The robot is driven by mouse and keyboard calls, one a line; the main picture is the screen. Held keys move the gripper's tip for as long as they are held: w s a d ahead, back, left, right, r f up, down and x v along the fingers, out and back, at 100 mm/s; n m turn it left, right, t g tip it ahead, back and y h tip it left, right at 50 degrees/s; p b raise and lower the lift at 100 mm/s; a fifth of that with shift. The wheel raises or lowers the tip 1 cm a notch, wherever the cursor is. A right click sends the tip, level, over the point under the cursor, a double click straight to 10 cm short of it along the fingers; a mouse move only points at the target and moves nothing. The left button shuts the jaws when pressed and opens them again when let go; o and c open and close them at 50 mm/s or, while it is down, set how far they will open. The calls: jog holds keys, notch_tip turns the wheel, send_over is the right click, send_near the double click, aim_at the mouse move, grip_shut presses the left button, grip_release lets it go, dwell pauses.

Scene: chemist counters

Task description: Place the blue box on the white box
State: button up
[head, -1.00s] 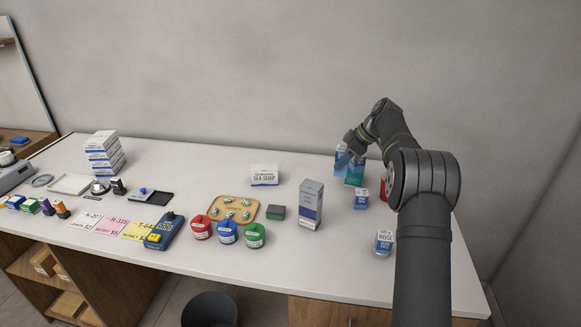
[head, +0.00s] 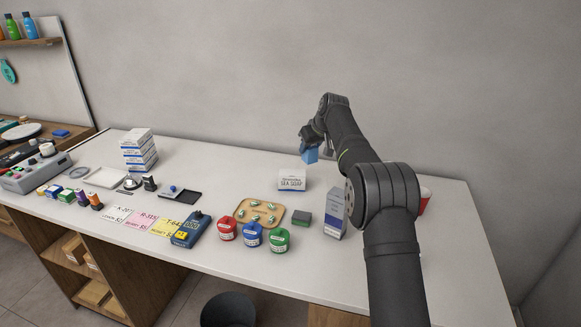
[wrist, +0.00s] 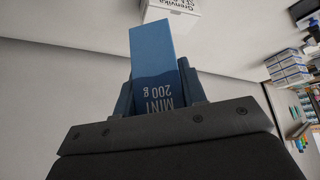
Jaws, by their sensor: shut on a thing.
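My gripper (head: 312,143) is shut on the blue box (head: 310,155), which hangs above the counter just behind and to the right of the white box (head: 292,181). In the wrist view the blue box (wrist: 157,70) shows "MINT 200 g" lettering between the fingers. The white box, labelled "SEA SOAP", sits on the counter; in the wrist view part of it (wrist: 180,12) shows at the top, beyond the blue box. The two boxes look apart.
A grey-white upright carton (head: 336,212) stands right of the white box. A wooden tray (head: 240,215) with small packets, a dark green box (head: 303,219) and red, blue and green containers lie in front. A stack of white boxes (head: 139,151) stands at the left.

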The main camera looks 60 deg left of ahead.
jog(key=shift+s+a+f, duration=0.8)
jog(key=shift+a+f, duration=0.15)
jog(key=shift+f, duration=0.45)
jog(key=shift+s+a+f, duration=0.75)
jog(key=shift+a+f, duration=0.2)
jog(key=shift+f, duration=0.45)
jog(key=shift+s+a+f, duration=0.8)
jog(key=shift+a+f, duration=0.15)
jog(key=shift+f, duration=0.45)
jog(key=shift+f, duration=0.15)
jog(key=o, duration=1.1)
jog(key=shift+r, duration=0.2)
jog(key=v, duration=1.2)
